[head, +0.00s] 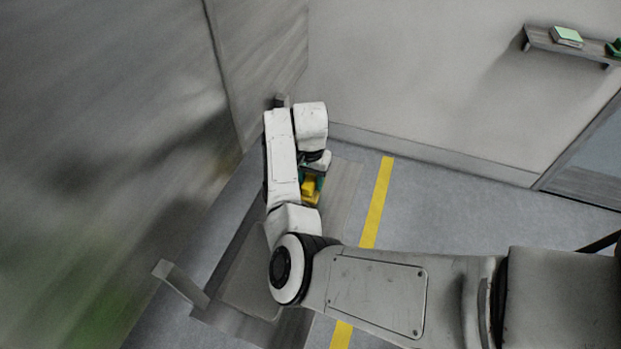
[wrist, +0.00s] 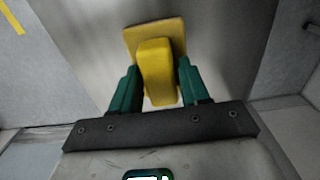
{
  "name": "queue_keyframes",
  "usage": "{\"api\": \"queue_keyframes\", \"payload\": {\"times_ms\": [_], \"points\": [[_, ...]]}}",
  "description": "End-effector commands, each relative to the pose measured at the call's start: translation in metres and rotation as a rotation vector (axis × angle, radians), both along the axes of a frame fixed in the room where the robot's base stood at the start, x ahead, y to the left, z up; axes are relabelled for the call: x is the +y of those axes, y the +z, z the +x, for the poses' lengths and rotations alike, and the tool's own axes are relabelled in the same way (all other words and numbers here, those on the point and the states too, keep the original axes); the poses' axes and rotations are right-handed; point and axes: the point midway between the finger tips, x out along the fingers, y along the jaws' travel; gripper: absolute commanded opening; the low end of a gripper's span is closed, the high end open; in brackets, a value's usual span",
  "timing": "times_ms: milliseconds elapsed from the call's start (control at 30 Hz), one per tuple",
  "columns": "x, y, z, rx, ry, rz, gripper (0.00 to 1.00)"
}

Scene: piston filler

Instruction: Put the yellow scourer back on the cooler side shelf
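The yellow scourer (head: 310,190) is at my gripper, below my white wrist links in the head view. In the wrist view the scourer (wrist: 157,72), a flat pad with a raised grip block, sits between the two green fingers of my gripper (wrist: 157,88). The fingers look closed on the block's sides. A grey side shelf (head: 345,190) runs along the large steel cooler wall (head: 110,130). My arm hides much of its middle. The scourer appears over this shelf; whether it touches the shelf cannot be told.
Upright end brackets stand at the shelf's near end (head: 180,282) and far end (head: 281,100). A wall shelf (head: 570,46) at upper right holds a pale green book-like block (head: 567,36) and a green object (head: 614,48). A yellow floor line (head: 377,200) crosses open floor.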

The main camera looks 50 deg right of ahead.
Motion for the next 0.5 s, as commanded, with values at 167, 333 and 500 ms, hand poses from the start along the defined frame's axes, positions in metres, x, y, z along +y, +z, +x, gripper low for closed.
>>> {"api": "queue_keyframes", "payload": {"times_ms": [167,333,500], "points": [[0.0001,0.0002,0.0,0.0,0.0,0.0,0.63],[0.0001,0.0003,0.0,0.0,0.0,0.0,0.64],[-0.0001,0.0054,0.0003,-0.001,0.0,-0.001,0.64]]}}
